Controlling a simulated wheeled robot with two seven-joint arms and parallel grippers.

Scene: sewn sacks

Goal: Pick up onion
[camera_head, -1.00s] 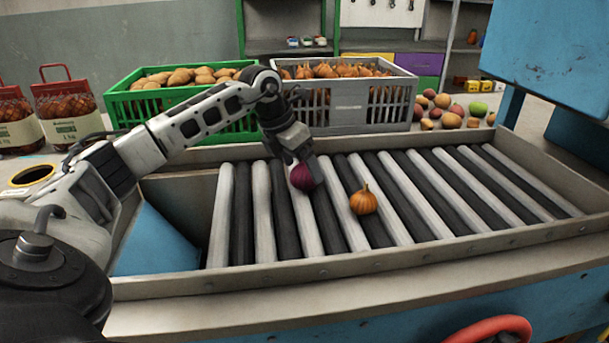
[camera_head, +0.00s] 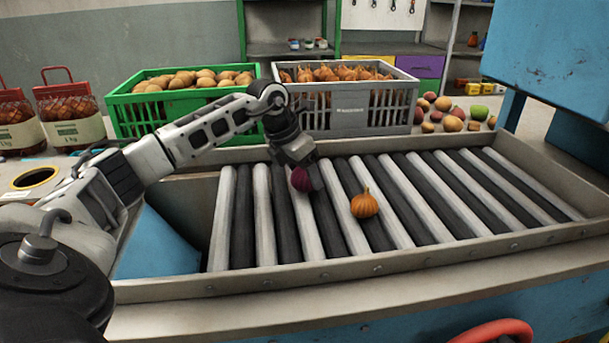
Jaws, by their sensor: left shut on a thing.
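A purple-red onion (camera_head: 299,180) is at my left gripper (camera_head: 304,179), over the light and dark rollers. My left gripper is shut on this onion, and its dark fingers cover part of the onion's right side. I cannot tell whether the onion still touches the rollers. A second, orange-brown onion (camera_head: 364,204) rests on the rollers to the right, apart from the gripper. My right gripper is not in view.
The roller conveyor (camera_head: 425,187) has raised metal edges. Behind it stand a green crate (camera_head: 127,112) of potatoes and a grey crate (camera_head: 350,121) of onions. Loose produce lies at the back right. Bagged onions (camera_head: 75,118) stand at the left. The right rollers are clear.

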